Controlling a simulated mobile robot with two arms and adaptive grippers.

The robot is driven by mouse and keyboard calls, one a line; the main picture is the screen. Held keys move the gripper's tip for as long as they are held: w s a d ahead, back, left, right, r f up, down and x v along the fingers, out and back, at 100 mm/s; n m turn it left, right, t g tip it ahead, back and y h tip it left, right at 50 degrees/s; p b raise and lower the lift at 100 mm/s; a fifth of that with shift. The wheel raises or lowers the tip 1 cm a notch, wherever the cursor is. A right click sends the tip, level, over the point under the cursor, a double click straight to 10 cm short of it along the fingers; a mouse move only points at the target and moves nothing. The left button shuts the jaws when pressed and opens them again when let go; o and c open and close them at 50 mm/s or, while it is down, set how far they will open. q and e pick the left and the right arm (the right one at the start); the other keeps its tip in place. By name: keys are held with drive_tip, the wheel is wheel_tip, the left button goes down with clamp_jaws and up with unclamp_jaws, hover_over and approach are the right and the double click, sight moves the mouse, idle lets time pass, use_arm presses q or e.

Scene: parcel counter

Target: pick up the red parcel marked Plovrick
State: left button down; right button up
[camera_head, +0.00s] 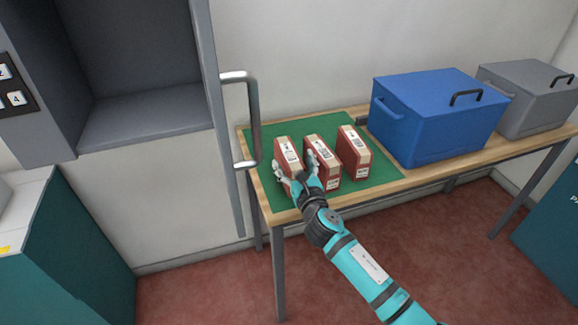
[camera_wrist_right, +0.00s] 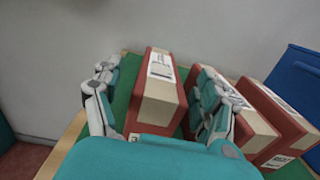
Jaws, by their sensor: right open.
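Three similar red parcels with tan tape and white labels stand in a row on a green mat (camera_head: 385,178): the left parcel (camera_head: 288,150), the middle parcel (camera_head: 327,157) and the right parcel (camera_head: 354,150). The label print is too small to read, so I cannot tell which is marked Plovrick. My right gripper (camera_head: 297,170) is open at the left parcel. In the right wrist view its fingers stand on either side of the left parcel (camera_wrist_right: 158,92), the right finger between it and the middle parcel (camera_wrist_right: 252,130). My left gripper is not in view.
A blue lidded box (camera_head: 435,120) and a grey box (camera_head: 530,100) stand to the right on the wooden table (camera_head: 400,190). A grey cabinet with an open compartment (camera_head: 145,120) and a handle (camera_head: 253,120) is at the left, close to the parcels. The mat's right part is bare.

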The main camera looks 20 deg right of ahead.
sight(291, 157)
drive_tip(key=w, duration=0.3)
drive_tip(key=shift+w+f, duration=0.1)
drive_tip(key=shift+c, duration=0.4)
drive_tip(key=c, duration=1.4)
drive_tip(key=shift+c, duration=0.2)
drive_tip(key=shift+r, duration=0.2)
